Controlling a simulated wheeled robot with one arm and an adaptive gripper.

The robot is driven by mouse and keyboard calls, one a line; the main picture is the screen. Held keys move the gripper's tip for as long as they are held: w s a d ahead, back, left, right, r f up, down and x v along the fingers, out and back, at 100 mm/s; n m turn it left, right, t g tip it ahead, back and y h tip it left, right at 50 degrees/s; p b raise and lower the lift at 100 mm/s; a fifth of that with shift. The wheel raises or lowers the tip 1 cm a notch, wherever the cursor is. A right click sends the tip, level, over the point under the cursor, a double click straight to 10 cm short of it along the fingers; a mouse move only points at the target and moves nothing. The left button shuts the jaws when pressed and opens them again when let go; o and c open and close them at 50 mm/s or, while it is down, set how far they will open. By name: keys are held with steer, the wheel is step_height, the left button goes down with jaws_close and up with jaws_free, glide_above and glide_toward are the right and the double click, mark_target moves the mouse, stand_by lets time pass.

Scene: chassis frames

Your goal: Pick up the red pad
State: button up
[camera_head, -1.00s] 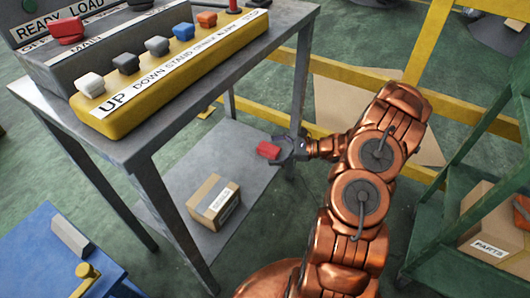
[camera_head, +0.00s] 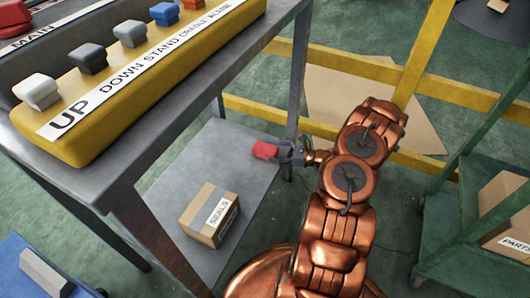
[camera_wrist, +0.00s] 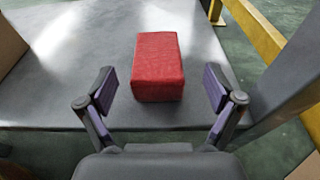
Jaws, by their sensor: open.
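The red pad (camera_wrist: 158,66) is a small red block lying on the grey lower shelf (camera_wrist: 60,90) of the metal stand, ahead of my gripper in the wrist view. In the head view the red pad (camera_head: 265,150) shows just left of my gripper (camera_head: 288,155). In the wrist view my gripper (camera_wrist: 160,92) is open, its two purple-padded fingers spread wider than the pad. The pad sits centred between and mostly beyond the fingertips. I see no finger touching it. Nothing of the pad's top is hidden in the wrist view.
A cardboard box labelled SEALS (camera_head: 214,214) stands on the same shelf. A table leg (camera_head: 298,80) rises close by my gripper. Above is the tabletop with a yellow button panel (camera_head: 120,80). A yellow rail (camera_head: 350,66) runs behind, and a green rack (camera_head: 440,220) stands right.

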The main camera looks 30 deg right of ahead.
mark_target(267, 149)
steer(key=shift+b+x, duration=0.55)
steer(key=shift+x, duration=1.55)
steer(key=shift+a+r, duration=0.15)
steer(key=shift+r, duration=0.05)
steer(key=shift+s, duration=0.1)
steer(key=c, duration=1.2)
steer(key=shift+r, duration=0.1)
steer(key=shift+c, duration=0.2)
